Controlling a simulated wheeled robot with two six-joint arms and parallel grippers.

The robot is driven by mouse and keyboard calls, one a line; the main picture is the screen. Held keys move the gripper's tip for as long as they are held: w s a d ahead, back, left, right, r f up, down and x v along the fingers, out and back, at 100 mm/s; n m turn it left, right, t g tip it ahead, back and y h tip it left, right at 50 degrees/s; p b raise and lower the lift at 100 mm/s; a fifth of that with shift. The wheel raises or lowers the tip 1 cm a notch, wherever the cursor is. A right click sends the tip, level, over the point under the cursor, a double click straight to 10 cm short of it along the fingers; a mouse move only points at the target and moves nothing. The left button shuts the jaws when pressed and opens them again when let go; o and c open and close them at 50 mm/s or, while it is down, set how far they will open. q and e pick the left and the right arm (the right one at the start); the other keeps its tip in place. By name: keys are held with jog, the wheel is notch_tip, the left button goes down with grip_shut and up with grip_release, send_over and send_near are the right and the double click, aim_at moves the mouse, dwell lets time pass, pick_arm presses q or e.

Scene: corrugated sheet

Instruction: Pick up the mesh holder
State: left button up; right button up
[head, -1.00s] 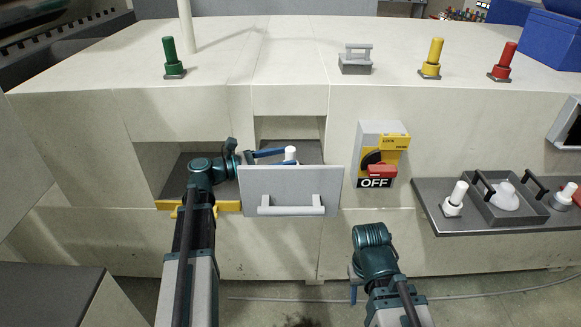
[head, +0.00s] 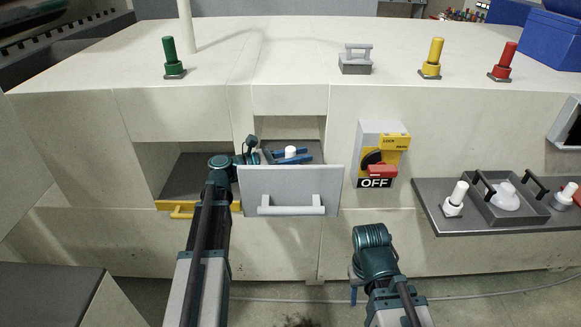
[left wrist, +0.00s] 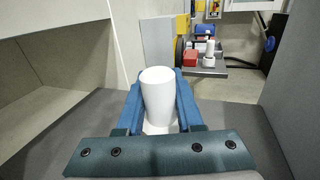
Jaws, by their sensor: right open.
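A white cylindrical piece (head: 291,151), which I take to be the mesh holder, stands upright in the open grey drawer (head: 320,190). It also shows in the left wrist view (left wrist: 158,95), between the two blue fingers of my left gripper (left wrist: 160,100). In the head view my left gripper (head: 292,156) reaches into the drawer from the left, with one finger on each side of the piece. The fingers look very close to its sides, but I cannot tell whether they press on it. Its lower part is partly hidden. My right gripper (head: 354,286) is open and empty, low in front of the cabinet.
The drawer's front panel stands tall before the piece. A switch box (head: 382,155) is on the cabinet to the right. A grey shelf (head: 455,227) there bears white parts and a tray.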

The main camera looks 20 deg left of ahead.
pick_arm(q)
grip_shut()
jog(key=shift+r, duration=0.15)
notch_tip(320, 180, up, 10)
jog(key=p, duration=1)
